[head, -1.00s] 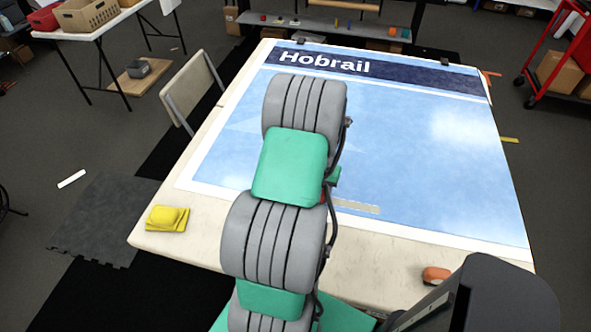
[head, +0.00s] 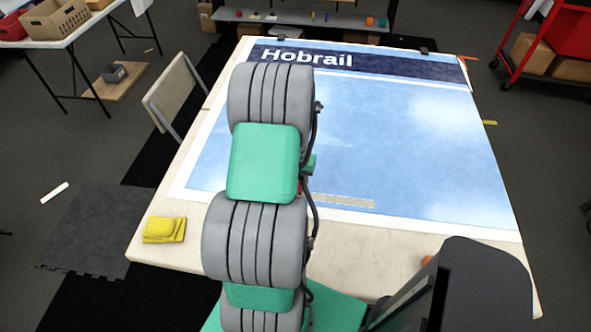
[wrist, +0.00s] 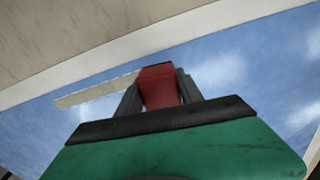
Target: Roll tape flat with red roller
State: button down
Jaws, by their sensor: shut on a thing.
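A blue printed sheet (head: 400,150) with a dark "Hobrail" band lies on the pale table. A strip of beige tape (head: 345,202) lies near the sheet's front edge; in the wrist view the tape (wrist: 85,95) runs up to the red roller. My gripper (wrist: 160,85) is shut on the red roller (wrist: 158,88), which sits between its two grey fingers. The roller's end meets the tape's end in the picture; I cannot tell whether it touches. In the head view my arm hides most of the gripper and roller.
A folded yellow cloth (head: 164,230) lies on the table's front left corner. An orange thing (head: 427,260) at the front right is mostly hidden by my body. Black clips hold the sheet's far edge. A chair (head: 172,90) stands at the table's left.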

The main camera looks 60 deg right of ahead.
jog(key=shift+r+p, duration=1.35)
jog(key=shift+r, duration=0.95)
